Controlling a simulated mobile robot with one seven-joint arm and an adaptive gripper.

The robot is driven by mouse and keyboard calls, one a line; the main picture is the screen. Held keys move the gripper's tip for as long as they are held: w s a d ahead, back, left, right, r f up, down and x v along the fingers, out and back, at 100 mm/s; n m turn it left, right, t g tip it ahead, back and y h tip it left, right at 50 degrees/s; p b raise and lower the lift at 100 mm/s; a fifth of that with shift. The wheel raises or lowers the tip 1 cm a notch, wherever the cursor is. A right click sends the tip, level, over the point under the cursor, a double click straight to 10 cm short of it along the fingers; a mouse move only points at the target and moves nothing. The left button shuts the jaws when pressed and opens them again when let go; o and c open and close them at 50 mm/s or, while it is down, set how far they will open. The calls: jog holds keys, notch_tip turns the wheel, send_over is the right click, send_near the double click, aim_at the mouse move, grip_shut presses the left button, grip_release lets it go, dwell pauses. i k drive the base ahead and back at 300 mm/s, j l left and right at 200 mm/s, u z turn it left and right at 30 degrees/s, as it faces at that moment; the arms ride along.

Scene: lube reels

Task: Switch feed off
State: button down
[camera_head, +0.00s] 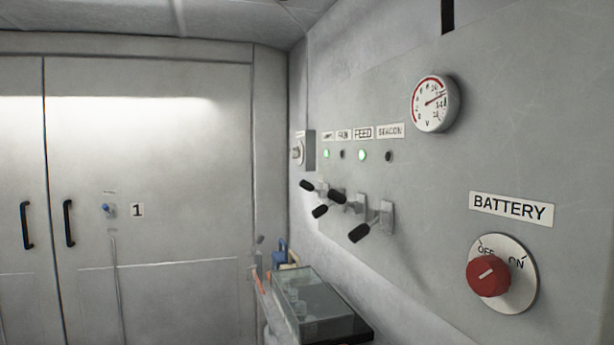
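The FEED label (363,133) is on the grey wall panel, third in a row of small labels. The green light (362,155) under it is lit. Below is a row of black-handled toggle levers. The lever that appears to belong to FEED (337,197) points out from its bracket (359,203) and slightly up. It partly overlaps the neighbouring levers from this angle. My gripper is not in view.
The BEACON lever (360,233) tilts down, its light (388,156) dark. Another lever (320,211) tilts down. A red BATTERY knob (488,276) and a round gauge (431,104) sit right. A glass-topped case (318,306) stands below the levers.

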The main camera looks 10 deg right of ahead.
aim_at(334, 194)
jog(key=i+j, duration=0.15)
jog(key=i, duration=0.2)
jog(key=i+j+u, duration=0.1)
jog(key=i, duration=0.3)
jog(key=i+j+u, duration=0.1)
jog(key=i, duration=0.25)
jog(key=j, duration=0.1)
